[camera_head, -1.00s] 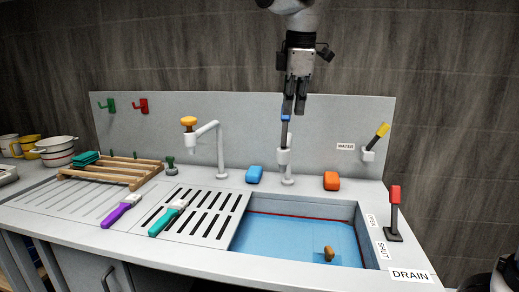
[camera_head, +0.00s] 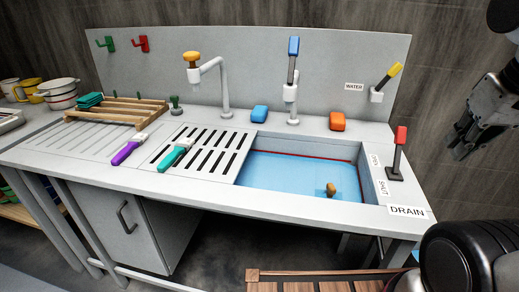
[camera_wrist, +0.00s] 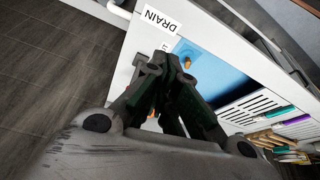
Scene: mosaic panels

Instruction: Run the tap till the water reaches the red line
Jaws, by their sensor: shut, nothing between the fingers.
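The sink basin (camera_head: 370,181) holds blue water (camera_head: 290,176). A red line (camera_head: 300,154) runs along the basin's back wall, and the water's edge lies at or close under it; I cannot tell exactly. The white tap (camera_head: 291,97) behind the basin has a blue lever (camera_head: 293,48) standing upright; no stream is visible. A yellow lever (camera_head: 393,72) beside the WATER label (camera_head: 354,87) tilts up to the right. A red lever (camera_head: 401,137) stands near the DRAIN label (camera_head: 407,211). My gripper (camera_head: 458,152) is shut and empty, right of the counter and clear of the levers. It also shows in the wrist view (camera_wrist: 172,65).
A brown object (camera_head: 331,189) is in the water. Brushes and a wooden rack (camera_head: 120,112) lie on the left counter.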

